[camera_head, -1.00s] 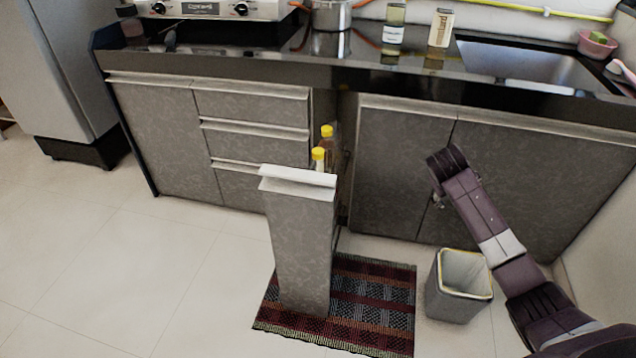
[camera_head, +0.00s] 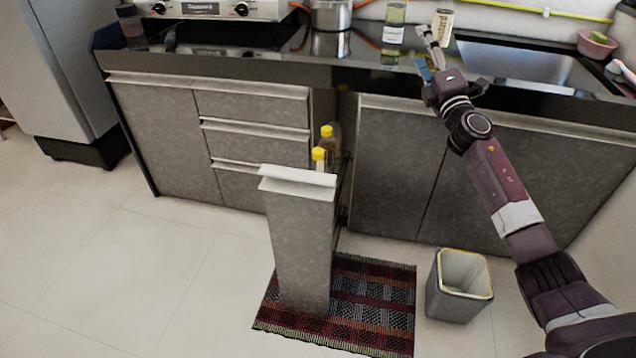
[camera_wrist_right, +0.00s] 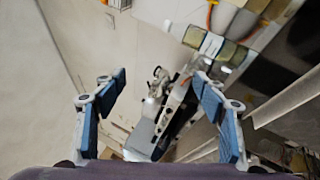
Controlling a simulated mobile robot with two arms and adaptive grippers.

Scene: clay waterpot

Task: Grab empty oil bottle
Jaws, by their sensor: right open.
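Two bottles with yellow caps stand in the narrow pulled-out cabinet unit (camera_head: 300,240). The nearer bottle (camera_head: 318,157) is mostly hidden behind the unit's front panel, and the other bottle (camera_head: 329,140) is just behind it. A greenish clear bottle (camera_head: 394,22) with a white label stands on the counter. I cannot tell which bottle is the empty oil one. My right gripper (camera_head: 430,62) is raised near the counter's front edge, to the right of and below the greenish bottle in the picture. It is open and empty in the right wrist view (camera_wrist_right: 160,82). My left gripper is out of view.
A cream container (camera_head: 442,24) stands by the sink (camera_head: 520,65). A pot (camera_head: 330,14) and stove (camera_head: 210,10) are at the left. An open grey bin (camera_head: 458,287) is right of the striped rug (camera_head: 372,300). The floor at the left is clear.

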